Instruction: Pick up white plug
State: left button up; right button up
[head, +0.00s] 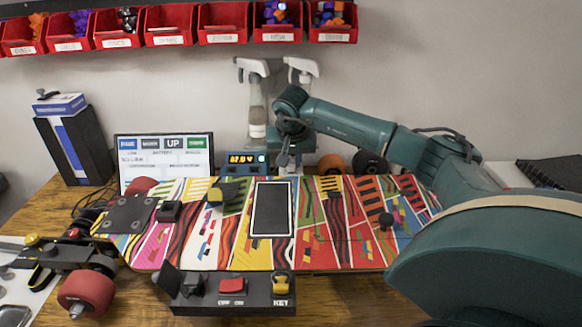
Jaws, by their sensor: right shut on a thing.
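My right gripper (290,166) points down behind the middle of the patterned board (335,259), just right of the small meter with lit digits (245,160). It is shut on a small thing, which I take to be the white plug. The plug is too small and too hidden by the gripper to make out clearly. My left gripper is not in view.
Two spray bottles (257,105) stand by the wall near my right wrist. A switch box marked KEY (232,306) is at the board's front. Red bins (222,38) hang above.

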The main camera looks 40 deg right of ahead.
aim_at(291, 163)
grip_shut()
pick_arm(q)
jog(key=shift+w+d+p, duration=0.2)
jog(key=shift+p, duration=0.2)
pick_arm(e)
notch_tip(291, 163, up, 10)
pick_arm(q)
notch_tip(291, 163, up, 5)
jog(key=p, duration=0.5)
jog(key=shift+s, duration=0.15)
pick_arm(e)
jog(key=w+a, duration=0.5)
jog(key=a, duration=0.2)
jog(key=shift+w+a, duration=0.2)
jog(key=shift+w, duration=0.1)
jog(key=shift+f, duration=0.1)
